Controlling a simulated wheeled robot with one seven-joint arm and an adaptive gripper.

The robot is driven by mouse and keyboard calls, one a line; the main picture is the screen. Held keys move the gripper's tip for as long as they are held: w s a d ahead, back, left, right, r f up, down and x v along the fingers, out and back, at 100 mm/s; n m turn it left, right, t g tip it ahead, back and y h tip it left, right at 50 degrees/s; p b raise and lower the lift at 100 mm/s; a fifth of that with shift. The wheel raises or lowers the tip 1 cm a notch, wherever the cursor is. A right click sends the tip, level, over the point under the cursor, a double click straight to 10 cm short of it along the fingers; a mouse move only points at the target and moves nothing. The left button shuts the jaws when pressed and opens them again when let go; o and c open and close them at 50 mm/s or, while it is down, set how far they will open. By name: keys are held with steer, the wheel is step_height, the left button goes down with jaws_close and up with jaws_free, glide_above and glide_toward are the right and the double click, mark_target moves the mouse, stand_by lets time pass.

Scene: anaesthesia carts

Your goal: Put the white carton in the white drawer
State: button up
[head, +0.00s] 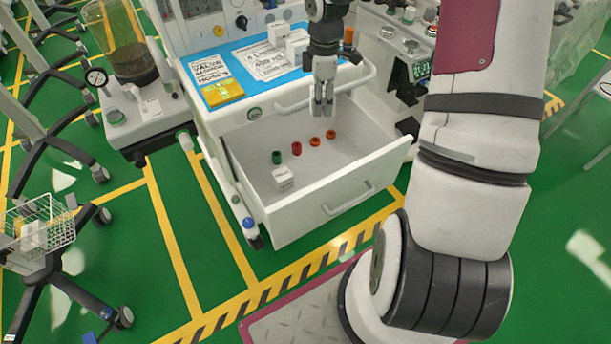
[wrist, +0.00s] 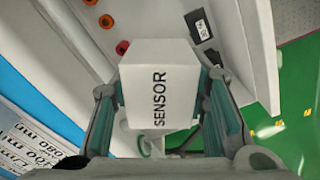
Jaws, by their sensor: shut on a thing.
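A white carton marked SENSOR (wrist: 160,82) is between my gripper's fingers in the wrist view. In the head view my gripper (head: 322,106) points down above the open white drawer (head: 297,222), towards its back, and the carton is mostly hidden by the fingers. My gripper is shut on the carton. The drawer is pulled out, and its floor is largely bare. A small white box (head: 283,178) lies inside near the front left corner. A green cap (head: 277,157), a red cap (head: 296,148) and orange caps (head: 315,142) lie in a row farther back.
The cart top above the drawer has a blue mat (head: 241,72) with printed sheets, a yellow box (head: 222,93) and white cartons (head: 279,34). A handle rail (head: 292,107) runs along the cart's front edge. A wire basket (head: 38,222) stands at the left.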

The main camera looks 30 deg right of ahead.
steer(key=d+f+n+b, duration=0.4)
steer(key=d+f+b, duration=0.1)
steer(key=f, duration=0.1)
steer(key=n+b, duration=0.2)
steer(key=b, duration=0.8)
glide_above(333, 169)
step_height(333, 169, down, 12)
step_height(333, 169, down, 10)
steer(key=b, duration=0.5)
steer(key=shift+d+f, duration=0.1)
steer(key=shift+f, duration=0.1)
steer(key=shift+f, duration=0.15)
steer(key=o, duration=1.2)
